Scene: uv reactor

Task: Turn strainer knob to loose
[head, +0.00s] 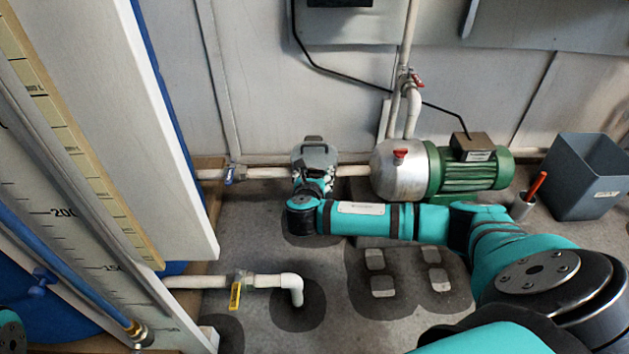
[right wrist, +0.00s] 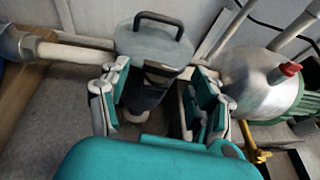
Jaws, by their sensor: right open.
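The strainer (head: 316,158) sits in the white pipe line left of the pump. Its top is a round grey lid, the knob (right wrist: 152,46), with a dark arched handle (right wrist: 160,17). My right gripper (head: 313,184) is at the near side of the strainer, partly hidden in the head view. In the right wrist view the right gripper (right wrist: 158,92) is open, its fingers spread to the left and right of the dark strainer body below the lid. I cannot tell whether a finger touches it. My left gripper is not in view.
The green and silver pump (head: 465,170) stands right of the strainer. A blue-handled valve (head: 232,174) is on the pipe to its left. A yellow-handled valve (head: 236,292) is on a lower pipe. A grey bin (head: 585,178) stands at the right. A large scaled panel (head: 75,180) fills the left.

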